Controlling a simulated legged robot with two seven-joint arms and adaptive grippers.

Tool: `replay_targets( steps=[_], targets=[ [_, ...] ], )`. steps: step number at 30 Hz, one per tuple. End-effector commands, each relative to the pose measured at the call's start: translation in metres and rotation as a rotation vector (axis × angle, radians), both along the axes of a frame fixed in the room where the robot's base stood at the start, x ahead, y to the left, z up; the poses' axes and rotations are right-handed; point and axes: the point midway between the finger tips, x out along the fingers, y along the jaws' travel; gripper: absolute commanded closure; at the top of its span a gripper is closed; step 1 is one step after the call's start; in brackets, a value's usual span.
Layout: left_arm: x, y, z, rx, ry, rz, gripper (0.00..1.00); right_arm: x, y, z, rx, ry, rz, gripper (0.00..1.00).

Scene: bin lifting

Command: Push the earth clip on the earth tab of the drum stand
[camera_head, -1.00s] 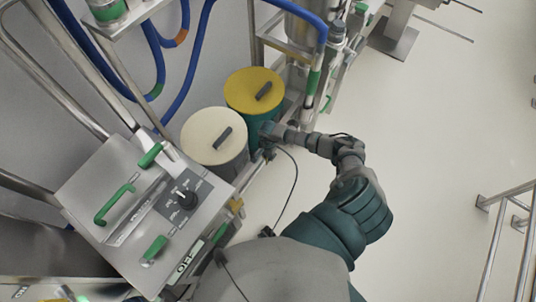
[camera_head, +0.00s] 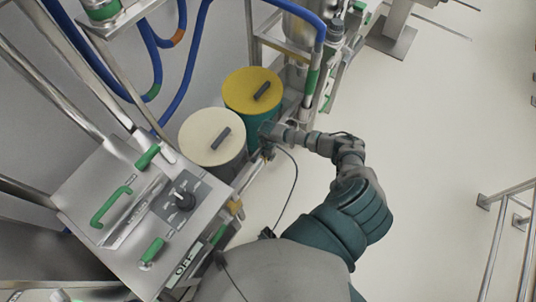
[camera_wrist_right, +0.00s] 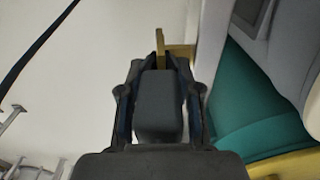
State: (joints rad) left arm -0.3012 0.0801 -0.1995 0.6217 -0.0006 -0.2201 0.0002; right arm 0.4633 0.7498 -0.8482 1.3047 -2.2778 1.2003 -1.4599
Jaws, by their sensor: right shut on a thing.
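My right gripper (camera_head: 266,142) reaches in low beside the teal drum with the yellow lid. In the right wrist view its two fingers (camera_wrist_right: 158,100) are shut on a dark grey block, which I take as the earth clip (camera_wrist_right: 160,105). A brass-coloured tab (camera_wrist_right: 180,52), probably the earth tab, shows just beyond the clip's far end. The clip appears lined up with it or very close; I cannot tell whether they touch. In the head view the clip and tab are too small to make out clearly. My left gripper is not in view.
The yellow-lidded drum (camera_head: 240,90) and the cream-lidded drum (camera_head: 203,138) stand side by side. A black cable (camera_head: 292,185) hangs beside my right arm. A control panel (camera_head: 160,185) with green handles stands at left. The floor at right is clear up to steel rails (camera_head: 500,225).

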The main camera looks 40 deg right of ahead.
Motion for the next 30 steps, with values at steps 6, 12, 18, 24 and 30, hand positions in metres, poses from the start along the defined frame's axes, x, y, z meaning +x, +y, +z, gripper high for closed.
replay_targets(
  steps=[6, 12, 18, 24, 30],
  targets=[
    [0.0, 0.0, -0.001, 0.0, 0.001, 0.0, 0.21, -0.004, 0.0, -0.004, -0.002, 0.01, 0.0, 0.52],
    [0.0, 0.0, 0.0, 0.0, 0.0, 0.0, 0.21, -0.002, 0.0, -0.002, -0.001, 0.005, 0.0, 0.37],
    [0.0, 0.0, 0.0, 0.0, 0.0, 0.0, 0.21, -0.001, 0.0, 0.001, -0.001, 0.002, 0.001, 0.37],
    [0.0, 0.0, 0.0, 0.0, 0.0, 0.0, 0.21, 0.0, 0.0, 0.03, -0.002, -0.001, 0.003, 0.37],
    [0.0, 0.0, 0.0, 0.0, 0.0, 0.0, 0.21, 0.0, 0.0, 0.076, -0.002, -0.001, 0.002, 0.37]
  ],
)
